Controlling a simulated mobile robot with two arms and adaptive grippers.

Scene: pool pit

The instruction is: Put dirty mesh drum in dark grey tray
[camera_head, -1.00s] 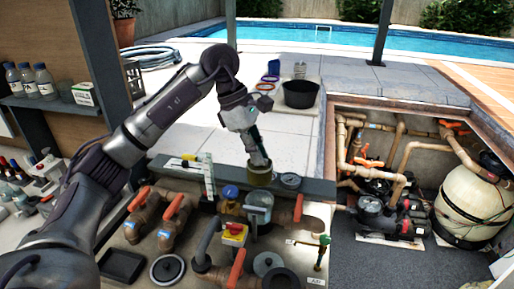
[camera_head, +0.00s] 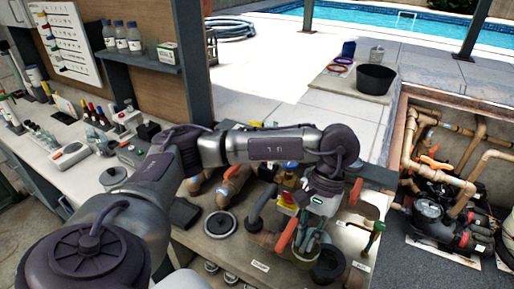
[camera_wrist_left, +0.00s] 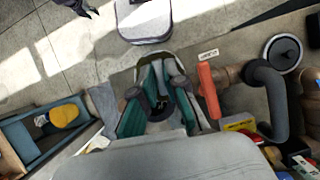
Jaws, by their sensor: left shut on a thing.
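My left gripper (camera_head: 314,240) reaches down from above at the front right of the workbench. It also shows in the left wrist view (camera_wrist_left: 160,100), with its green-padded fingers shut around the dirty mesh drum. The drum (camera_head: 329,267) is a dark olive, round, open-topped cylinder, held near the bench's front edge. The fingers and wrist cover part of it, and whether it touches the bench is unclear. A dark, flat, square tray (camera_head: 184,213) lies on the bench left of a round dark lid; it looks empty.
Pipes with orange handles (camera_head: 355,191) crowd the bench behind and beside the gripper. The round lid (camera_head: 220,224) lies between them and the tray. A green tap (camera_head: 376,236) stands close right of the drum. A black tub (camera_head: 375,79) stands on the far deck.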

